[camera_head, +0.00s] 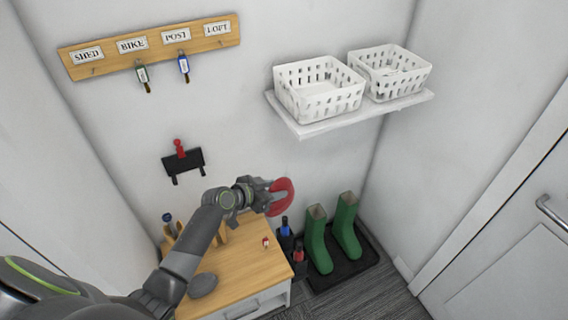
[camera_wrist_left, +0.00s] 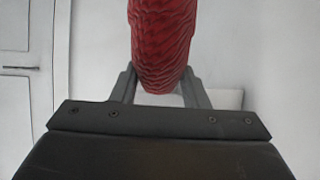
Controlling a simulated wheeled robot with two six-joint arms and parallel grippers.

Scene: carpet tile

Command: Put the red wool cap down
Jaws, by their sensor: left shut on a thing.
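The red wool cap (camera_head: 284,196) is held in my left gripper (camera_head: 268,196), which is shut on it. In the head view the cap is in the air above the right end of the wooden bench top and left of the green boots. In the left wrist view the ribbed red cap (camera_wrist_left: 160,45) sits between the two fingers of the left gripper (camera_wrist_left: 158,88). My right gripper is in neither view.
A wooden-topped cabinet (camera_head: 240,262) stands below, with a grey oval thing (camera_head: 202,285) and a small red-and-white item (camera_head: 266,243) on it. Green boots (camera_head: 318,240) stand on a black tray (camera_head: 345,268). White baskets (camera_head: 318,88) sit on a wall shelf (camera_head: 310,128). A key rack (camera_head: 150,45) hangs upper left.

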